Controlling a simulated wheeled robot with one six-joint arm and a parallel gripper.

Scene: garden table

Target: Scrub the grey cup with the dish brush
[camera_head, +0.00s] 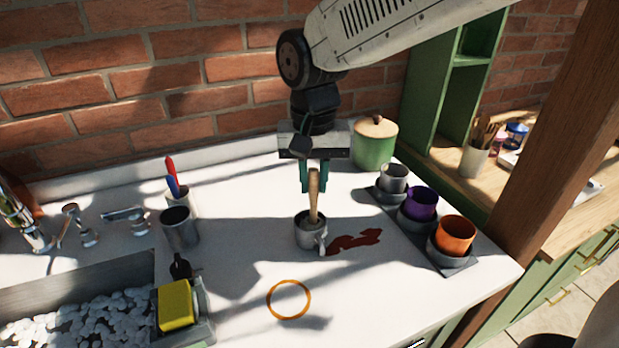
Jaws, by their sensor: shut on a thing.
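My gripper (314,187) is shut on the wooden handle of the dish brush (314,200), which stands close to upright. The lower end of the brush is inside the grey cup (307,235), so its head is hidden. The grey cup stands upright on the white counter, with its handle toward the front right. I cannot tell whether the brush head touches the cup's wall or bottom.
A red-brown stain (355,241) lies right of the cup, an orange ring (288,316) in front. A dark tray (459,268) at right holds grey (393,175), purple (421,203) and orange (456,235) cups. A metal container (180,230) and sink (75,280) are left; a green canister (374,147) stands behind.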

